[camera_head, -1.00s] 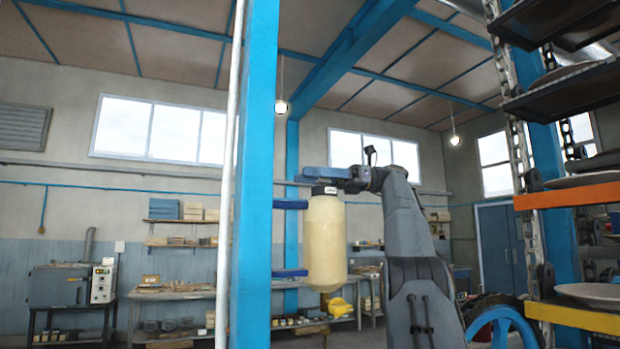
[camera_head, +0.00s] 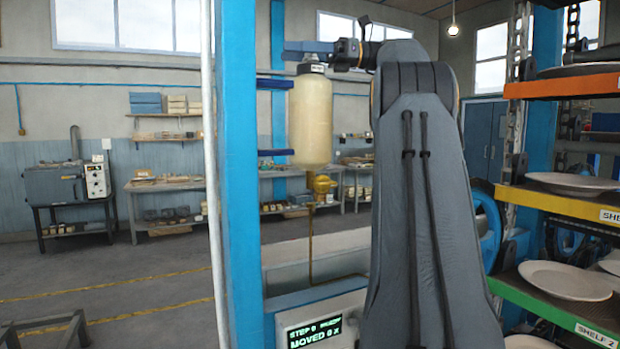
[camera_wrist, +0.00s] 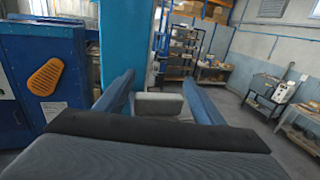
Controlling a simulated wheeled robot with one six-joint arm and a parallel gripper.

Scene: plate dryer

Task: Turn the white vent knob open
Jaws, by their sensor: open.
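A pale, blocky piece (camera_wrist: 158,105) that looks like the white vent knob sits between my gripper's fingers in the wrist view. Whether the fingers touch it is unclear. My gripper (camera_wrist: 159,78) is open, one blue finger on each side of the pale piece. In the head view my gripper (camera_head: 300,48) points left, just above the black cap (camera_head: 311,68) of a cream tank (camera_head: 311,120). A small label shows on the cap, too small to read. The knob cannot be made out in the head view.
A blue post (camera_head: 238,170) with a white pipe (camera_head: 210,150) stands left of the tank. A yellow fitting (camera_head: 321,184) is below it. A display (camera_head: 316,332) is at the bottom. Shelves with plates (camera_head: 565,280) stand at the right. Floor at left is mostly open.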

